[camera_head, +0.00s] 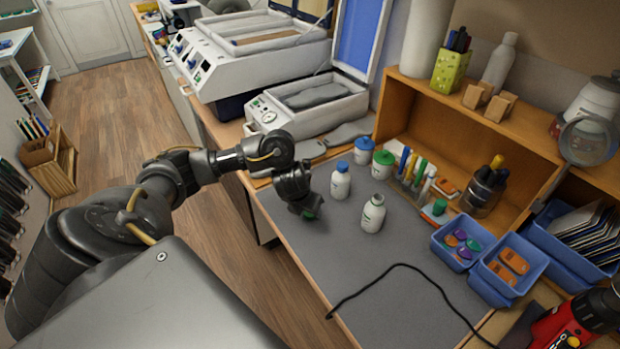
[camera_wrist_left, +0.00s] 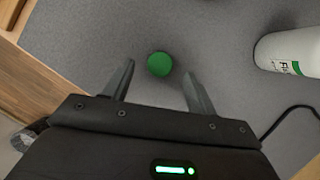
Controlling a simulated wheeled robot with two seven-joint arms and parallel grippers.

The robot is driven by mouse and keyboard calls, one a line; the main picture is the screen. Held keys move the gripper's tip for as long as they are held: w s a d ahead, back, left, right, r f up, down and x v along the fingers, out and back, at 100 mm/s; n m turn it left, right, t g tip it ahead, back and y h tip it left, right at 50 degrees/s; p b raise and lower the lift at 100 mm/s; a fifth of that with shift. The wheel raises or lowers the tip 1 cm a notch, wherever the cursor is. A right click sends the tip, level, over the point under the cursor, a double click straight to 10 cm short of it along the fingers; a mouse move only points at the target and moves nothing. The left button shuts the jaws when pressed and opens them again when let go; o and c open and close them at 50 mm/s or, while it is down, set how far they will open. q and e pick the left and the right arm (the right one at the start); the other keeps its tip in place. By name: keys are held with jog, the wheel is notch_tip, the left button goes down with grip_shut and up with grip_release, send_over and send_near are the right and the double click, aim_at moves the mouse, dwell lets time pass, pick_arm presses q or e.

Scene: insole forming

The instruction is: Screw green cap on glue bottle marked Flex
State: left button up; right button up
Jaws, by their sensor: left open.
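The green cap (camera_wrist_left: 160,64) lies on the grey mat. In the left wrist view it sits just beyond and between the tips of my left gripper (camera_wrist_left: 158,82), which is open and empty. In the head view my left gripper (camera_head: 303,208) points down over the mat and partly hides the cap (camera_head: 309,214). An uncapped white bottle with a green label band (camera_head: 373,214) stands upright to the right of the gripper. It also shows at the right edge of the left wrist view (camera_wrist_left: 290,52), where its label text is cut off. My right gripper is not in view.
A blue-capped white bottle (camera_head: 340,183) stands close behind the gripper. Blue-lidded (camera_head: 364,150) and green-lidded (camera_head: 382,164) jars stand further back. A black cable (camera_head: 400,266) crosses the front mat.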

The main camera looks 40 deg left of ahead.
pick_arm(q)
jog(key=shift+x, duration=1.35)
jog(key=c, duration=1)
